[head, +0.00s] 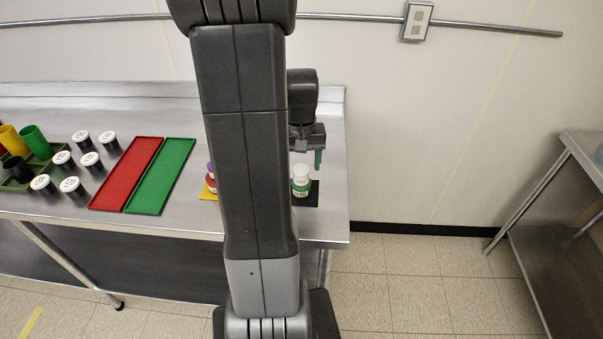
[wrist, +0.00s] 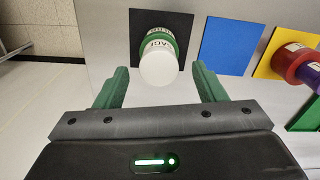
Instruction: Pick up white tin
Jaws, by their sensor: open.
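The white tin (head: 301,171) appears stacked on a green labelled tin (head: 301,188), upright near the right end of the steel table. In the wrist view the white tin (wrist: 160,68) is nearer the camera, with the green tin (wrist: 157,42) behind it. Both stand over a black mat (wrist: 183,22). My gripper (wrist: 160,78) is open, with its green fingers apart on either side of the white tin's near end and nothing held. In the head view my gripper (head: 318,159) is just right of the tin; my arm hides part of the table to the left.
A blue mat (wrist: 232,48) lies beside the black one, then a yellow mat (wrist: 264,66) with a red tin (wrist: 290,64) and a purple tin (wrist: 313,76). Red (head: 124,175) and green (head: 160,177) trays and several white-lidded jars (head: 70,186) stand farther left.

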